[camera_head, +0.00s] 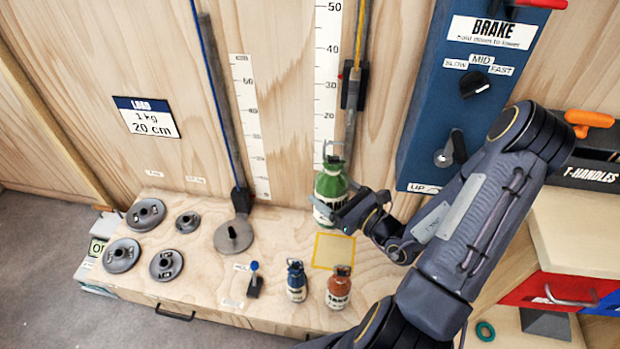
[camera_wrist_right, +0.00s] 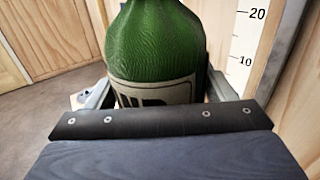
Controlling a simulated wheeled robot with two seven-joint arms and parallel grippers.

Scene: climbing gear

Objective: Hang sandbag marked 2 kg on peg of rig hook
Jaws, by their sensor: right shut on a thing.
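My right gripper (camera_head: 345,208) is shut on a green sandbag (camera_head: 329,187) with a pale label. It holds the bag upright in front of the wooden wall, above the back of the bench by the yellow square. In the right wrist view the green sandbag (camera_wrist_right: 158,45) sits between the two fingers, its label partly hidden and its marking unreadable. The rig's dark bracket (camera_head: 355,88) is on the yellow rope above the bag. The peg is hard to make out near the bag's top loop. My left gripper is not in view.
A blue sandbag (camera_head: 296,281) and an orange-brown sandbag (camera_head: 339,288) stand at the bench front. Several grey weight discs (camera_head: 121,255) lie at left. A blue brake panel (camera_head: 470,85) is at right of the rig. The yellow square (camera_head: 333,251) is empty.

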